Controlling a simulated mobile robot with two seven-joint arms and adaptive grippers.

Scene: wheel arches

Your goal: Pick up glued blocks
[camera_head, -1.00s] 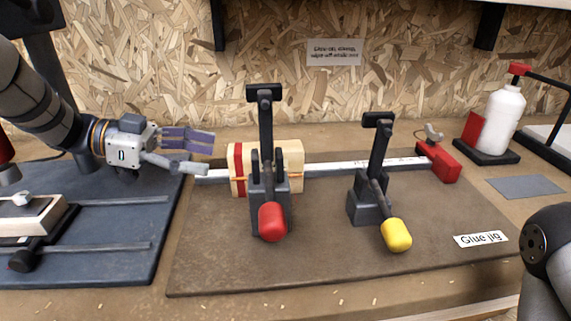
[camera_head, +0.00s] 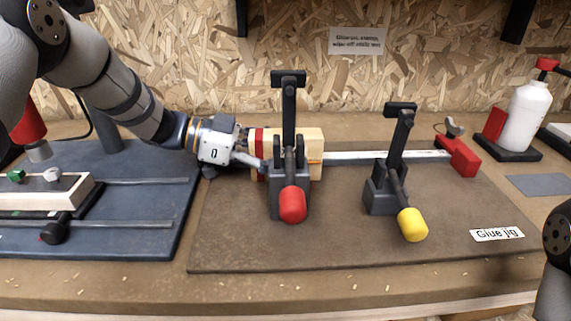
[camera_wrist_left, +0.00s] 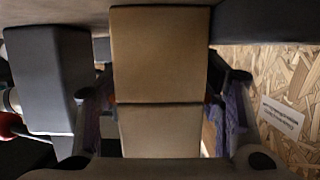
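The glued blocks (camera_head: 315,142) are a pale wooden pair with a red band at the left end and an orange seam mark. They sit in the glue jig (camera_head: 330,235) behind the red-handled clamp (camera_head: 292,205), which hides part of them. My left gripper (camera_head: 262,155) is at their left end. In the left wrist view the blocks (camera_wrist_left: 160,60) lie between its two purple-padded fingers (camera_wrist_left: 160,110), which are spread to either side. A narrow gap shows by the right finger; contact on the left is unclear. My right gripper is out of view.
The yellow-handled clamp (camera_head: 412,225) and a red stop (camera_head: 465,160) stand to the right along the metal rail. A white bottle (camera_head: 528,115) is farther right. A dark blue fixture board (camera_head: 150,245) lies left. The mat's front is clear.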

